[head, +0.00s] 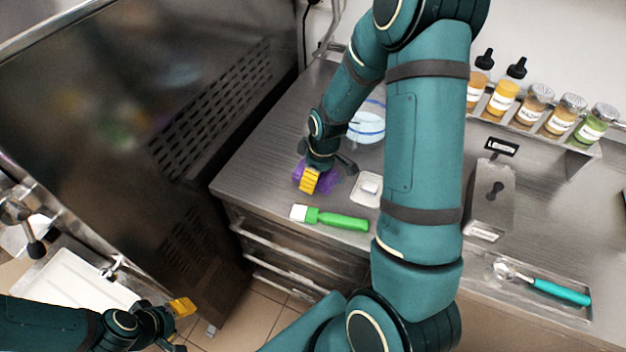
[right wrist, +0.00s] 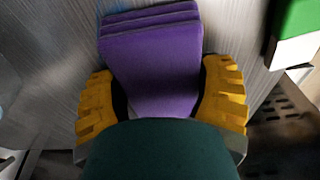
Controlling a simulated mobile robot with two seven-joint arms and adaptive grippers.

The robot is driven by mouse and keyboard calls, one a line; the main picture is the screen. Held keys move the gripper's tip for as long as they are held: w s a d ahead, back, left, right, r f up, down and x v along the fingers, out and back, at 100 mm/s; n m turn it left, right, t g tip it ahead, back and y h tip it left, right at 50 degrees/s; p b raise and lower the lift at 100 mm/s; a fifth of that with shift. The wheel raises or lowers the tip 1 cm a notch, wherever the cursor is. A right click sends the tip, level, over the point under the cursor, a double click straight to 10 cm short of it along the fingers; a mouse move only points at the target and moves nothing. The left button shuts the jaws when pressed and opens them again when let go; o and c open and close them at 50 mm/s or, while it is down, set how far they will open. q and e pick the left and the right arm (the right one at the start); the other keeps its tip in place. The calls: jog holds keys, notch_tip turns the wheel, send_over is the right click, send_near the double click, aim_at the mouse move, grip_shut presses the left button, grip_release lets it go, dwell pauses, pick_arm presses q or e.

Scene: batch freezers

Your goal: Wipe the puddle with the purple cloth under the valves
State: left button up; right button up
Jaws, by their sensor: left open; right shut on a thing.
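The purple cloth (head: 328,183) is folded on the steel counter near its left edge. It also shows in the right wrist view (right wrist: 155,60), between two yellow fingers. My right gripper (head: 318,177) is shut on the cloth. My left gripper (head: 180,325) is open and empty at the lower left, near a white tray (head: 62,281). Metal valves (head: 114,268) sit at the tray's edge on the left. I cannot make out a puddle; part of the tray area is hidden by my left arm.
A green-handled brush (head: 335,219) and a small white dish (head: 367,188) lie close to the cloth. A clear bowl with a blue rim (head: 366,125) stands behind. Several bottles and jars (head: 535,105) stand at the back right. A teal-handled scoop (head: 555,290) lies in a front tray.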

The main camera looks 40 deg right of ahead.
jog(key=shift+w+d+r, duration=0.1)
jog(key=shift+w+d, duration=0.25)
jog(key=shift+d, duration=0.4)
jog(key=shift+w+d, duration=0.35)
jog(key=shift+d, duration=0.4)
jog(key=shift+w+d+b, duration=0.3)
jog(key=shift+w+d, duration=0.05)
jog(key=shift+d, duration=0.3)
jog(key=shift+w+d+b, duration=0.25)
jog(key=shift+w+d, duration=0.05)
jog(key=shift+d, duration=0.3)
jog(key=shift+s+a, duration=0.3)
jog(key=shift+a, duration=0.35)
jog(key=shift+s+a, duration=0.3)
jog(key=shift+a, duration=0.3)
jog(key=shift+s+a+b, duration=0.15)
jog(key=shift+s+a, duration=0.35)
jog(key=shift+a, duration=0.45)
jog(key=shift+s+a+b, duration=0.2)
jog(key=shift+s+a, duration=0.25)
jog(key=shift+a, duration=0.45)
jog(key=shift+s+a+b, duration=0.15)
jog(key=shift+s+a, duration=0.35)
jog(key=shift+a, duration=0.45)
jog(key=shift+r+p, duration=2.2)
jog(key=shift+r, duration=0.8)
